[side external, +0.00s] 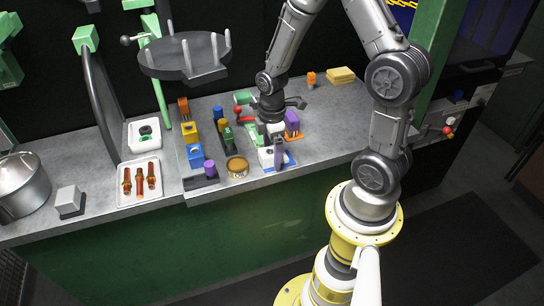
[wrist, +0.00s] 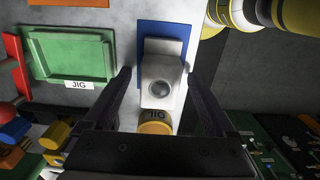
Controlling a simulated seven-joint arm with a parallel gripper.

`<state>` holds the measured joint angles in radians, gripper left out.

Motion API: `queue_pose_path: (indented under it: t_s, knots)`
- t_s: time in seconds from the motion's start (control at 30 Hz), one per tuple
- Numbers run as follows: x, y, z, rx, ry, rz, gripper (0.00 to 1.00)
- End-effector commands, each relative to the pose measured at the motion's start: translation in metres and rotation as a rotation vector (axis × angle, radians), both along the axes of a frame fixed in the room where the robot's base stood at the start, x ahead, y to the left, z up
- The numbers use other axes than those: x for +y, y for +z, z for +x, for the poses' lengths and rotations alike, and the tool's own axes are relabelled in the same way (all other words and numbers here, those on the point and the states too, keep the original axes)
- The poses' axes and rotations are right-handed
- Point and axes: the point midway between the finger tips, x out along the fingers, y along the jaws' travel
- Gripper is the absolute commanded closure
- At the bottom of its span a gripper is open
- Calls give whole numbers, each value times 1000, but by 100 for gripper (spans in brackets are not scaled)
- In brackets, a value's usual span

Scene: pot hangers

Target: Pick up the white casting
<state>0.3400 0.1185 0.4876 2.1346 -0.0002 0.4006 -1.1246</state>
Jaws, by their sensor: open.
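The white casting (wrist: 162,75) is a pale block with a round hole, standing on a blue mat (wrist: 152,28) in the wrist view. In the side external view the white casting (side external: 265,157) shows low under my gripper, partly hidden by it. My gripper (side external: 271,150) points down over it. In the wrist view my gripper (wrist: 159,75) is open, with one dark finger on each side of the casting. A gap shows on both sides, and the fingers do not visibly touch it.
A green tray labelled JIG (wrist: 75,57) lies to the left in the wrist view. A round dark rack (side external: 185,60) rises behind.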

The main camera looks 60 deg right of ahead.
Motion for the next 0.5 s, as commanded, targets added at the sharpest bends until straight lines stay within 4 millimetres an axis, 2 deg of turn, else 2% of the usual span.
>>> queue_pose_path:
  t_s: [0.07, 0.5]
  knots:
    - [0, 0, 0, 0, 0, 0, 10]
    - [0, 1, 0, 0, 0, 0, 87]
